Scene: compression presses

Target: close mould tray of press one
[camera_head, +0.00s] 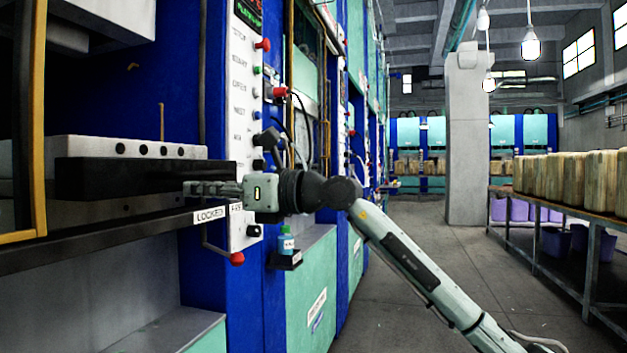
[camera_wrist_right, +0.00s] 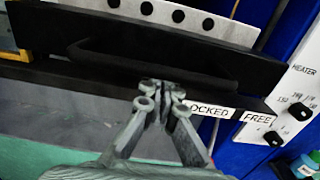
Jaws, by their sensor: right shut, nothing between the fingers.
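The mould tray of the near press shows as a long black front (camera_head: 110,172) at the left in the head view. In the right wrist view the black tray front (camera_wrist_right: 60,25) has a dark bar handle (camera_wrist_right: 150,68) along it. My right gripper (camera_head: 188,188) is shut and empty, pointing left at the tray's right end in the head view. In the right wrist view its fingertips (camera_wrist_right: 161,95) are together just below the handle; whether they touch it I cannot tell. My left gripper is not in view.
Labels LOCKED (camera_head: 209,216) and FREE mark the ledge beneath the tray. A white control panel (camera_head: 242,90) with buttons and knobs stands just right. A blue bottle (camera_head: 286,242) sits on a small shelf. The aisle floor (camera_head: 410,240) is clear beyond my arm.

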